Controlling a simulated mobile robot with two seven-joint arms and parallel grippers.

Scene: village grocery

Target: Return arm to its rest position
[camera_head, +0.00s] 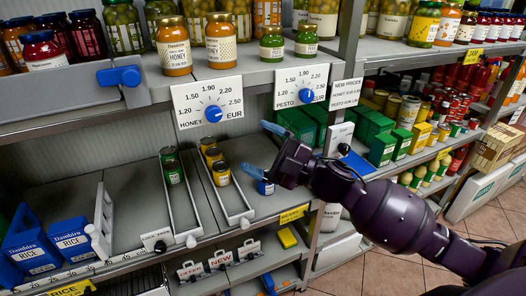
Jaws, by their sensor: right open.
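My right gripper (262,149) comes in from the right on a dark purple arm. Its two blue fingertips are spread apart over the middle shelf, and nothing shows between them. The honey price dial (213,114) has a blue knob and is on the upper shelf's front edge. The pesto price dial (306,95) is to its right, above the gripper. My left gripper is not in view.
Honey jars (221,40) stand on the upper shelf. Cans stand in slide racks (228,190) left of the gripper. Green boxes (382,148) and a shelf upright (343,60) are close to my right arm. Open tiled floor (500,215) lies at right.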

